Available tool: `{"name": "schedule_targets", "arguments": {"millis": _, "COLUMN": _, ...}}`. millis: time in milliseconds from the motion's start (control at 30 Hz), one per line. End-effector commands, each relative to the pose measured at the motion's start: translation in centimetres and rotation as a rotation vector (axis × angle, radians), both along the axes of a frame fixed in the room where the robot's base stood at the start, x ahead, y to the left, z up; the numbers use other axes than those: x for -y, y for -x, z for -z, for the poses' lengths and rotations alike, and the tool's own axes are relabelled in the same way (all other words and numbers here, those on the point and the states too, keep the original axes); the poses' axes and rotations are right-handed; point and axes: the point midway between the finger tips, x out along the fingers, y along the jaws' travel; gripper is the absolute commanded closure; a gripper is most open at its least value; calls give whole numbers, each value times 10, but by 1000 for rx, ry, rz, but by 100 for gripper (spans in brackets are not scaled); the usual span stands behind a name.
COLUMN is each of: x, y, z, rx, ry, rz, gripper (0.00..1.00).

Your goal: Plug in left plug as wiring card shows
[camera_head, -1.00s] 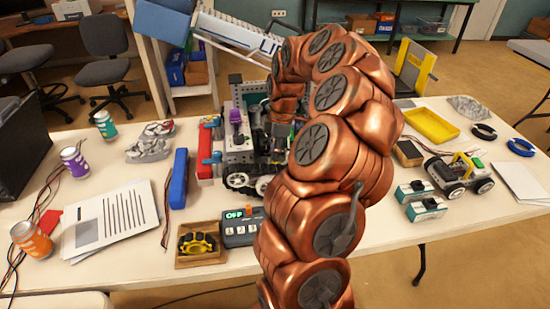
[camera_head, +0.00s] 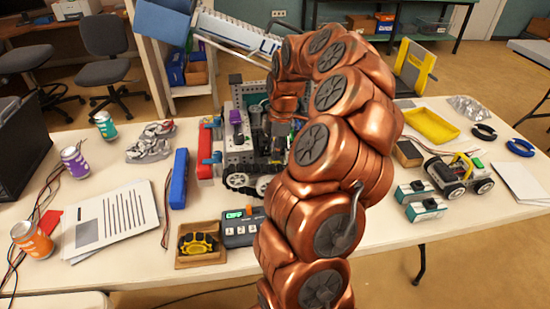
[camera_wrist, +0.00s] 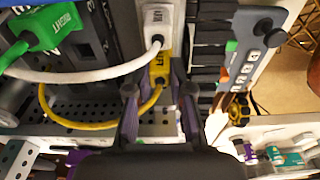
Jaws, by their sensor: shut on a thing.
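My gripper (camera_wrist: 159,92) reaches into the robot model (camera_head: 237,150) on the table, and its two fingers lie on either side of a yellow plug (camera_wrist: 160,72). It is shut on that plug, whose yellow cable curves away to the left. The plug's lettering is mostly hidden, and I cannot tell whether its tip is seated in a socket. A white plug (camera_wrist: 160,18) with a white cable is just beyond it. A green plug (camera_wrist: 48,26) marked RIGHT is at the upper left. In the head view my arm hides the gripper. A printed sheet (camera_head: 113,215) lies at left; I cannot tell whether it is the wiring card.
A grey keypad box (camera_head: 241,228) and a wooden tray (camera_head: 201,259) with a yellow-black item stand in front of the model. A blue bar (camera_head: 179,178) lies to its left. Cans stand at far left; a small wheeled car (camera_head: 459,173) is at right.

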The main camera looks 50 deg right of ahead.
Motion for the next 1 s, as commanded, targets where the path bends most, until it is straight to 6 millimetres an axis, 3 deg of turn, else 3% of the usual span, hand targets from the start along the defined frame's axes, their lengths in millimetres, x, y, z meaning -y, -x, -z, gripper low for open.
{"name": "schedule_targets", "arguments": {"millis": 1000, "x": 0, "y": 0, "z": -34, "rx": 1, "ry": 1, "rz": 0, "gripper": 100}}
